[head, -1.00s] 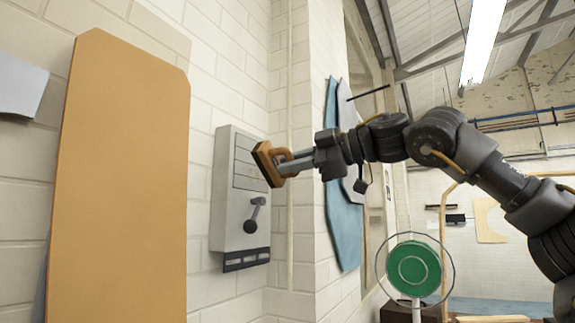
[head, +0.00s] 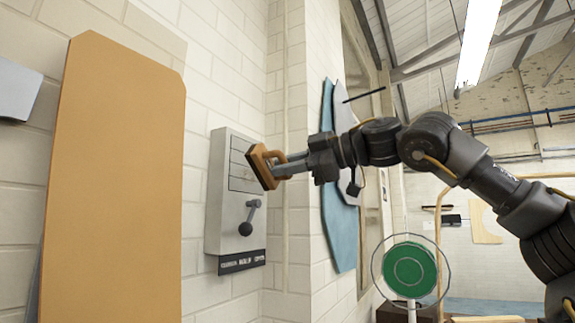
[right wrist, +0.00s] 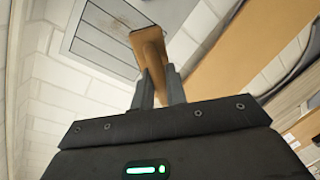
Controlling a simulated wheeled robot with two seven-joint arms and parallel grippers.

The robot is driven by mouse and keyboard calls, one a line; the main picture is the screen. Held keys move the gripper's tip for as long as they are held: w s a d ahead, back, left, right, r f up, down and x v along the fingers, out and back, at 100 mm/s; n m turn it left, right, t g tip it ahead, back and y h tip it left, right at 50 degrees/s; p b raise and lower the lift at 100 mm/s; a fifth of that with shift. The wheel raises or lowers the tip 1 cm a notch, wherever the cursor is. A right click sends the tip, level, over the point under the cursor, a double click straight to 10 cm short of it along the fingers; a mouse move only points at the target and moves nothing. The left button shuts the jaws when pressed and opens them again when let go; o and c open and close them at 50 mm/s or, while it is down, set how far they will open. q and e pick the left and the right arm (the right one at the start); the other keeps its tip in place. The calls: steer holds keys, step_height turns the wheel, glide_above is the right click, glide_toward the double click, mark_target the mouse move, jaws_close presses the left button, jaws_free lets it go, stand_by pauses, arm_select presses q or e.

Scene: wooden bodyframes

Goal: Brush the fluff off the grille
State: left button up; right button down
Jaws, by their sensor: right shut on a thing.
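My right gripper (head: 291,166) is shut on the handle of a brown wooden brush (head: 261,167). The brush is held tilted in front of the right side of the slatted grille (head: 241,179). The grille is in the upper part of a grey wall box (head: 228,222). In the right wrist view, the brush (right wrist: 150,50) covers part of the grille (right wrist: 95,35). A faint brownish patch, perhaps fluff, shows on the grille near the brush. I cannot tell whether the bristles touch the grille. My left gripper is not in view.
A lever with a dark knob (head: 245,229) sits on the box below the grille. A tall orange-tan panel (head: 118,180) stands to the left. A green round disc in a ring (head: 410,270) is at lower right. Blue sheets (head: 341,225) hang on the wall behind my arm.

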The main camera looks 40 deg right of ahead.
mark_target(267, 181)
steer(key=shift+d+r+p+x, duration=0.1)
steer(key=shift+p+x, duration=0.1)
steer(key=shift+x, duration=0.6)
steer(key=shift+d+r+p+x, duration=0.1)
steer(key=shift+p+x, duration=0.1)
steer(key=shift+x, duration=0.55)
steer(key=shift+d+r+p+x, duration=0.1)
steer(key=shift+r+p+x, duration=0.1)
steer(key=shift+x, duration=0.6)
steer(key=shift+w+f, duration=0.1)
steer(key=shift+w, duration=0.1)
steer(key=shift+p+x, duration=0.5)
steer(key=shift+x, duration=0.5)
steer(key=shift+d, duration=0.25)
steer(key=shift+w+d+r+p, duration=0.15)
steer(key=shift+d+p, duration=0.25)
steer(key=shift+d, duration=0.05)
steer(key=shift+w+d+r+p, duration=0.15)
steer(key=shift+d+p, duration=0.25)
steer(key=shift+d, duration=0.05)
steer(key=shift+w+d+f+p, duration=0.15)
steer(key=shift+d+p, duration=0.15)
steer(key=shift+d, duration=0.55)
steer(key=shift+w+d, duration=0.35)
steer(key=shift+d, duration=0.45)
steer(key=shift+w+d, duration=0.35)
steer(key=shift+d, duration=0.5)
